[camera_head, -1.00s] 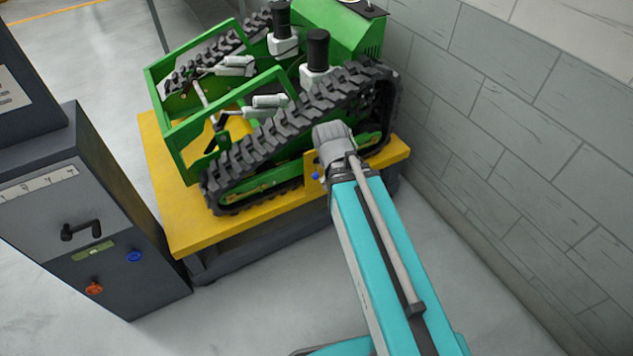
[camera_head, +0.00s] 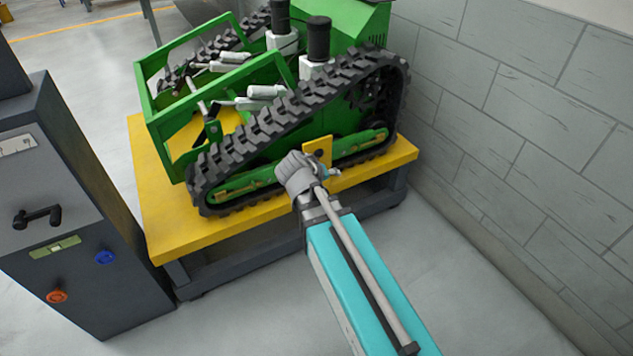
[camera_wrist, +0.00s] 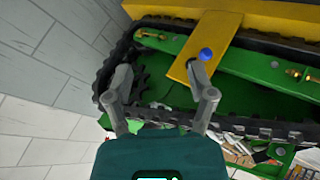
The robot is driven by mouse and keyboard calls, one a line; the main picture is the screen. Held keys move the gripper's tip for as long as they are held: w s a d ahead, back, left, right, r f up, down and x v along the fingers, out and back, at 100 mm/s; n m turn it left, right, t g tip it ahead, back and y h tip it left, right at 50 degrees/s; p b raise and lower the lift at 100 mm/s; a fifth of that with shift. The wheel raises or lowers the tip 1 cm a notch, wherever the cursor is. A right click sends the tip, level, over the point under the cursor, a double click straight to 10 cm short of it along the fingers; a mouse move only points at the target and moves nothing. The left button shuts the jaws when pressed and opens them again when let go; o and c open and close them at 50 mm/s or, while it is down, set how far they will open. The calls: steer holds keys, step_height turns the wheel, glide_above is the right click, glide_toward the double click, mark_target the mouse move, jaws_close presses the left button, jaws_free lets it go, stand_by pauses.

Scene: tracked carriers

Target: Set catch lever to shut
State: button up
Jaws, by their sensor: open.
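A flat yellow plate (camera_head: 317,152) sits on the near side of the green tracked carrier (camera_head: 340,150), by its lower track. In the wrist view the yellow plate (camera_wrist: 213,38) runs at a slant and a round blue knob (camera_wrist: 206,54) shows in front of it. I cannot tell for sure whether this is the catch lever or how it is set. My gripper (camera_head: 305,172) is close to the plate; in the wrist view my gripper (camera_wrist: 160,70) is open, with nothing between the fingers. Its right fingertip is right beside the knob; touching cannot be told.
The carrier stands on a yellow-topped platform (camera_head: 160,215). At left is a dark cabinet (camera_head: 95,210) with a black crank handle (camera_head: 37,217), a blue button (camera_head: 105,257) and an orange button (camera_head: 57,296). A grey block wall (camera_head: 530,120) closes the right side.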

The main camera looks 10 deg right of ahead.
steer(key=w+a+f+n+t+h+b, duration=0.1)
steer(key=w+a+f+t+b, duration=0.5)
steer(key=b, duration=0.9)
steer(key=shift+w+a+f+n, duration=0.15)
steer(key=shift+a+f+n, duration=0.65)
steer(key=shift+f, duration=0.65)
steer(key=shift+d, duration=0.1)
steer(key=b+x, duration=0.2)
steer(key=x, duration=0.5)
steer(key=b+x, duration=0.1)
steer(key=x, duration=0.5)
steer(key=shift+w+d+r+b, duration=0.1)
steer(key=shift+w+d+b, duration=0.2)
steer(key=shift+b, duration=0.1)
jaws_close()
